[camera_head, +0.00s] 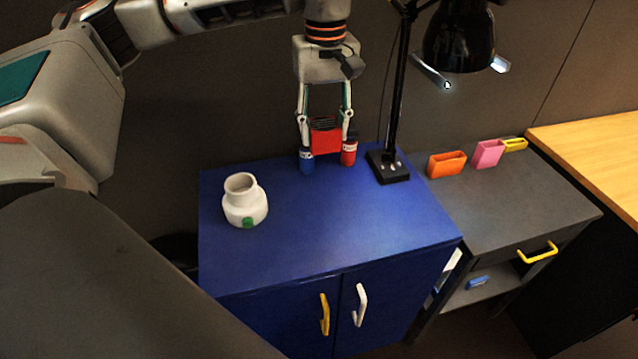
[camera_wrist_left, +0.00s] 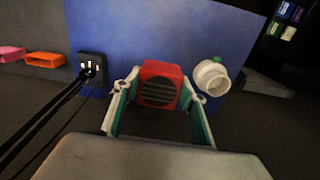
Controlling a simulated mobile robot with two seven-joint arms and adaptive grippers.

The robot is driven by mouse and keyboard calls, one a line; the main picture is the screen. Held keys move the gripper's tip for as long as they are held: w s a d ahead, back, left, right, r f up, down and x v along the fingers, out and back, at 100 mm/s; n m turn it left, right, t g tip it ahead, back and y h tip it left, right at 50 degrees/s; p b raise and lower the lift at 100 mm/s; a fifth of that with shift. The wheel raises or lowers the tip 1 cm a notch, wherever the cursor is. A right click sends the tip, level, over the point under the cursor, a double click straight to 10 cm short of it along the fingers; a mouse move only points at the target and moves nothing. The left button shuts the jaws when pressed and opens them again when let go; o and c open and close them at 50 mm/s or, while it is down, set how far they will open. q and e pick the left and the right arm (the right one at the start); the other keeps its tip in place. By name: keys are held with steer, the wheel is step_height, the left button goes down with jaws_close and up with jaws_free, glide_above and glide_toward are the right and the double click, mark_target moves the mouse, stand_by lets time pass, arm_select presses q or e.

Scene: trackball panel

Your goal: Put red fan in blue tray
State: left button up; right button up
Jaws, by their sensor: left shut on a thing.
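The red fan (camera_head: 325,139) is a small boxy block with a dark slatted grille. My left gripper (camera_head: 327,156) is shut on it, with one finger on each side, near the back edge of the blue cabinet top. I cannot tell how far above the top it is. In the left wrist view the fan (camera_wrist_left: 160,84) sits between the fingers (camera_wrist_left: 160,95), grille facing the camera. A small blue item (camera_head: 478,283), possibly the blue tray, lies on the open shelf under the dark cabinet's drawer. My right gripper is not in view.
A white jar (camera_head: 244,204) stands on the blue cabinet (camera_head: 340,235). A black lamp (camera_head: 389,165) stands right of the gripper. Orange (camera_head: 447,165), pink (camera_head: 488,154) and yellow (camera_head: 514,145) containers sit on the dark cabinet (camera_head: 535,195). The blue top's front right is clear.

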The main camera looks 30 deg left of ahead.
arm_select(q)
steer(key=shift+w+a, duration=0.1)
steer(key=shift+a, duration=0.05)
step_height(320, 180, down, 19)
steer(key=shift+f, duration=0.2)
stand_by(0.3)
steer(key=shift+f, duration=0.2)
steer(key=o, duration=1.2)
steer(key=shift+c, duration=0.2)
